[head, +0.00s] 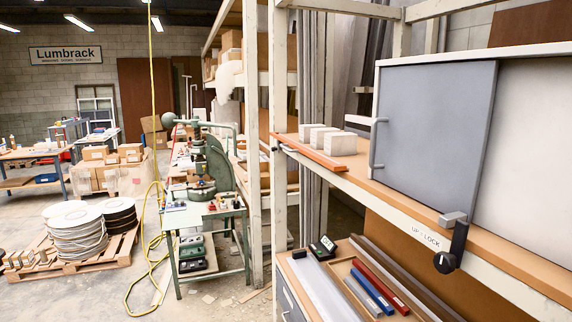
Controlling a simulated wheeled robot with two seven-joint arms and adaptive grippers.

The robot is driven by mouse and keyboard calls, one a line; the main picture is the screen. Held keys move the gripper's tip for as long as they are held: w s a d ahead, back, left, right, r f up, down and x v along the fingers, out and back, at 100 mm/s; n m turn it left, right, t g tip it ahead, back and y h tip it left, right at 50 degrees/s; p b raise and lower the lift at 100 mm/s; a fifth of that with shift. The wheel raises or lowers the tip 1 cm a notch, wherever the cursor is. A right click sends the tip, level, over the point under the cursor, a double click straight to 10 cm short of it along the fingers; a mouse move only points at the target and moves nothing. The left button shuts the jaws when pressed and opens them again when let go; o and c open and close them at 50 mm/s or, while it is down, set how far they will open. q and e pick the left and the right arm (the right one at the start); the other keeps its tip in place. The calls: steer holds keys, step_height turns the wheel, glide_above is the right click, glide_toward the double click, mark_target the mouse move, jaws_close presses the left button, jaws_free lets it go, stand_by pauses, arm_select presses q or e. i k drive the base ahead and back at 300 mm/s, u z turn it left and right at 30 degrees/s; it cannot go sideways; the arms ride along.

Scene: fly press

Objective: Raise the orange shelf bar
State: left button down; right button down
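The orange shelf bar (312,153) runs along the front edge of the shelf (400,197), at its left part. It looks low, about level with the shelf board. Several pale blocks (341,144) stand on the shelf just behind it. A black lever with a round knob (445,262) hangs at the shelf's front edge, to the right, below a grey bracket (452,218). A label reading "UP - LOCK" (426,236) is beside the lever. Neither of my grippers is in view.
A cabinet with a grey sliding door (432,130) stands on the shelf. Below is a drawer unit with a tray of red and blue bars (372,289). A green fly press (205,165) stands on a bench at left. A yellow hose (152,262) lies on the floor.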

mark_target(334, 166)
steer(key=z, duration=0.3)
steer(key=k, duration=0.2)
steer(key=u, duration=1.2)
steer(key=i, duration=1.2)
steer(key=z, duration=0.75)
